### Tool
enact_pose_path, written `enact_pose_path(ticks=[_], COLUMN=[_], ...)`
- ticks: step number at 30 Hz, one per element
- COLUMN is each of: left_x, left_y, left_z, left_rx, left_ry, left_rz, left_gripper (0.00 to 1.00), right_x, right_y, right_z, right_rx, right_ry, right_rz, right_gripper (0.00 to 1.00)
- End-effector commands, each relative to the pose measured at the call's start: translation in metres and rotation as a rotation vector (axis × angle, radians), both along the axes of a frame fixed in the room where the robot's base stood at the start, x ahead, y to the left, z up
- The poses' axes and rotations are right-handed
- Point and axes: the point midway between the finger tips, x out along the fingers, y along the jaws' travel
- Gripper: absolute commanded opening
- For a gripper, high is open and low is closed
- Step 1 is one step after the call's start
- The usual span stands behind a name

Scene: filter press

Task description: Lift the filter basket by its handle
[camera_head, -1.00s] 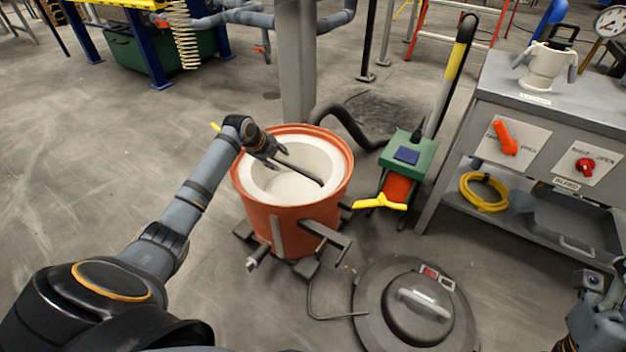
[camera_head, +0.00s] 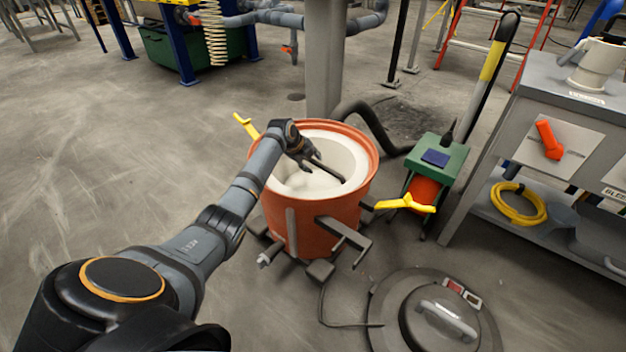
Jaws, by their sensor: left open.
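The filter basket (camera_head: 345,150) is the white lining inside an orange-red round vessel (camera_head: 290,225). A dark bar, which looks like the basket's handle (camera_head: 331,172), crosses the basket's opening. My left gripper (camera_head: 312,165) reaches over the vessel's left rim into the opening. It is open, with its fingers close to the left part of the dark bar. I cannot tell whether the fingers touch the bar. My right gripper is out of view.
A round grey lid (camera_head: 435,318) lies on the floor in front. A green and red unit (camera_head: 437,160) stands right of the vessel, and a grey cabinet (camera_head: 555,85) beyond it. Floor at left is clear.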

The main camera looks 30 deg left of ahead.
Motion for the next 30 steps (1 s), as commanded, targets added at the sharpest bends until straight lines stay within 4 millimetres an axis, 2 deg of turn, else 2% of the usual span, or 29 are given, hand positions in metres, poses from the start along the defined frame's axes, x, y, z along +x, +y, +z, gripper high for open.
enact_pose_path(ticks=[6, 15, 27, 30], left_x=[0.000, 0.000, 0.001, 0.001], left_y=[0.000, 0.000, 0.000, 0.000], left_z=[0.001, 0.001, 0.002, 0.012], left_rx=[0.001, 0.001, 0.001, 0.002], left_ry=[-0.001, 0.000, -0.002, -0.004], left_rz=[0.000, 0.001, 0.000, 0.000], left_gripper=[0.41, 0.00, 0.00, 0.00], right_x=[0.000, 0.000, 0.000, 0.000], right_y=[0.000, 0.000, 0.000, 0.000], right_z=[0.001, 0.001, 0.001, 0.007], right_rx=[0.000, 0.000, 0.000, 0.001], right_ry=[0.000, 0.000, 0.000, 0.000], right_rz=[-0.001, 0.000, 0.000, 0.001], right_gripper=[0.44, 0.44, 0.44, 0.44])
